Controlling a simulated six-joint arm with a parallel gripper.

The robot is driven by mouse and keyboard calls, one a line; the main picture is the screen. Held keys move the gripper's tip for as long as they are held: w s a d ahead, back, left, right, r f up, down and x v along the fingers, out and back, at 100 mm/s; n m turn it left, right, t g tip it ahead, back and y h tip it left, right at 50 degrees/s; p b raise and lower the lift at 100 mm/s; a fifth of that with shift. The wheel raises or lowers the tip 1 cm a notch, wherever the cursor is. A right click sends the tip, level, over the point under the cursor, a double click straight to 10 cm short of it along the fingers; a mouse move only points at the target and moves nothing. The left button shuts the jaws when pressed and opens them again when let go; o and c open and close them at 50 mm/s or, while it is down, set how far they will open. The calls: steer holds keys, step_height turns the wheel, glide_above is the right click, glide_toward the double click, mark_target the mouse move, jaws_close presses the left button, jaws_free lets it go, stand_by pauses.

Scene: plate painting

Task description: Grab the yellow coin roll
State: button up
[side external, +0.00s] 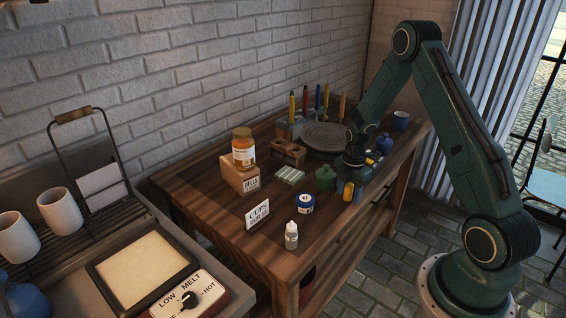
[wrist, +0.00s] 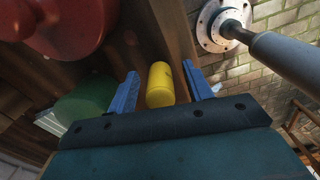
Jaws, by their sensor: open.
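The yellow coin roll (wrist: 160,86) shows in the wrist view between my gripper's two blue fingers, with a gap on each side. My gripper (wrist: 162,94) is open, with one finger left of the roll and the other right of it.
A green jar (side external: 325,179) stands just left of the roll, and a blue round container (side external: 305,204) further left. A white dropper bottle (side external: 291,235) is at the front edge. The grey round plate (side external: 323,137) lies behind. A large red object (wrist: 62,22) fills the wrist view's upper left.

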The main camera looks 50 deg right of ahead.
mark_target(350, 184)
stand_by(0.4)
jaws_close()
steer(key=shift+r, duration=0.2)
step_height(350, 184, up, 20)
steer(key=shift+f, duration=0.15)
stand_by(0.6)
stand_by(0.5)
